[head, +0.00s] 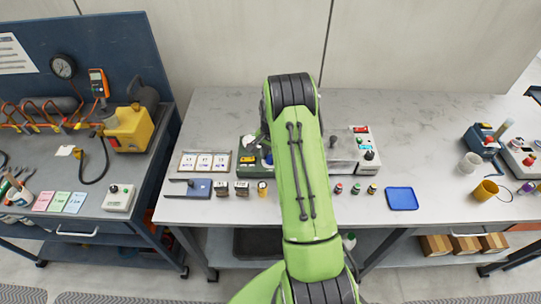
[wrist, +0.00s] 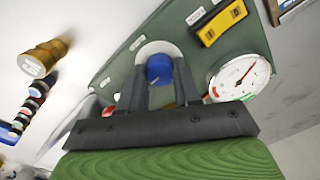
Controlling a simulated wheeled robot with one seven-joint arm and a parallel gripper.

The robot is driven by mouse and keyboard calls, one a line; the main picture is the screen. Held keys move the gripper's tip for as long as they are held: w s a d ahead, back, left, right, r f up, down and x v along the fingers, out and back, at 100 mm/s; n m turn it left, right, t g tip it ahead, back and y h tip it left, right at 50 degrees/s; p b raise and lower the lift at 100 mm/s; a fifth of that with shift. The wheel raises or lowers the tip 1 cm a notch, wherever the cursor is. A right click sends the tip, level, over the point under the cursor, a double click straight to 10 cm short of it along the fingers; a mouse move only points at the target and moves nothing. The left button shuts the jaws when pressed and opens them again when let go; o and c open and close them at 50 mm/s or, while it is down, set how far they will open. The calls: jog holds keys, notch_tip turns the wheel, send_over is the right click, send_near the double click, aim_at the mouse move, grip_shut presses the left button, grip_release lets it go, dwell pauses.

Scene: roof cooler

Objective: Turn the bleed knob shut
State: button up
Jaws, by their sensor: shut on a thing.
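A blue knob (wrist: 159,68) sits on a round pale disc on a green panel (wrist: 120,65) in the wrist view; I take it for the bleed knob. My gripper (wrist: 158,72) has one dark finger on each side of the knob and is shut on it. How far the knob is turned cannot be read. A white round gauge (wrist: 238,77) with a red needle is on the same panel, to the right of the knob. In the head view my green arm covers much of the panel and hides the gripper's hold.
A yellow device (wrist: 222,22) is on the panel above the gauge. A brass-coloured cylinder (wrist: 42,60) and several small coloured caps stand left of the panel. In the head view, a blue tray (head: 402,199) lies on the workbench (head: 430,165), with bare tabletop around it.

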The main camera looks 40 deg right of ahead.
jog(key=n+b, duration=0.2)
jog(key=n, duration=0.2)
jog(key=shift+w+n, duration=0.15)
jog(key=shift+n, duration=0.25)
jog(key=n+b, duration=0.1)
jog(key=n, duration=0.3)
jog(key=n+b, duration=0.1)
jog(key=n, duration=0.4)
jog(key=shift+n+g+b, duration=0.3)
jog(key=shift+n+b, duration=0.3)
jog(key=shift+n, duration=1.2)
jog(key=shift+r, duration=0.1)
jog(key=o, duration=1)
jog(key=shift+o, duration=0.2)
